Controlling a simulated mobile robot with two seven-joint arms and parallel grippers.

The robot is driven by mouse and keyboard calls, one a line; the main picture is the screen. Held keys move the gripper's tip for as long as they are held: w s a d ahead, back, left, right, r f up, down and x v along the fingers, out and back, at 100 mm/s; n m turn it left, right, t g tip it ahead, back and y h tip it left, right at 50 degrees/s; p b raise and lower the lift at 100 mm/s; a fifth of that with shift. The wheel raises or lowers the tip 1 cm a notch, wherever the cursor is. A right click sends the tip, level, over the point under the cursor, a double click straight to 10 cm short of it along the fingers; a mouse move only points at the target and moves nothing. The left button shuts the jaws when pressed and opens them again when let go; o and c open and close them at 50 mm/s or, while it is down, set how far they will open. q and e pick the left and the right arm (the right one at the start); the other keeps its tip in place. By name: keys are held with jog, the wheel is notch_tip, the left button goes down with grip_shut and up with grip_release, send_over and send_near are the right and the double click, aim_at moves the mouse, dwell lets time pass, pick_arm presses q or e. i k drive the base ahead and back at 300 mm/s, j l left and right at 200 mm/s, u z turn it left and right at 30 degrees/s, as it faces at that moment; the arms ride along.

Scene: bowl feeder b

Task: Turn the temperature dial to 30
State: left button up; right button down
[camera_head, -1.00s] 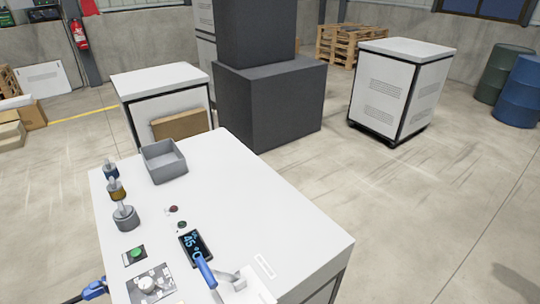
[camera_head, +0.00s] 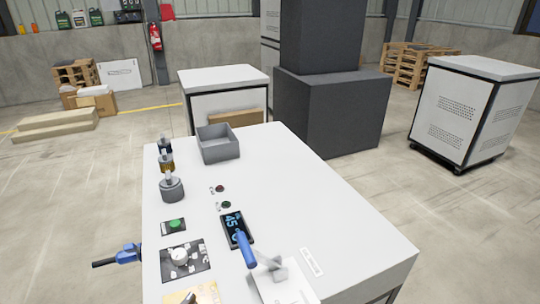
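A round light grey dial (camera_head: 180,256) sits on a dark plate with pale markings (camera_head: 188,268), on the white cabinet top in the near left. I cannot read the scale or the dial's pointing direction at this size. The dark display (camera_head: 226,219), right of the dial and farther back, shows 45 and what looks like a °C sign in blue. A blue lever handle (camera_head: 243,249) covers its lower part. Neither of my grippers is in view, and nothing of mine touches the dial.
A green button (camera_head: 175,224) lies just behind the dial. The lever's grey bracket (camera_head: 277,270) stands to the right. A grey open bin (camera_head: 218,144) and grey cylindrical knob (camera_head: 172,188) are farther back. A blue connector (camera_head: 128,253) sticks out from the cabinet's left side.

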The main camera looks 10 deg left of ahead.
aim_at(180, 255)
jog(key=u, duration=1.2)
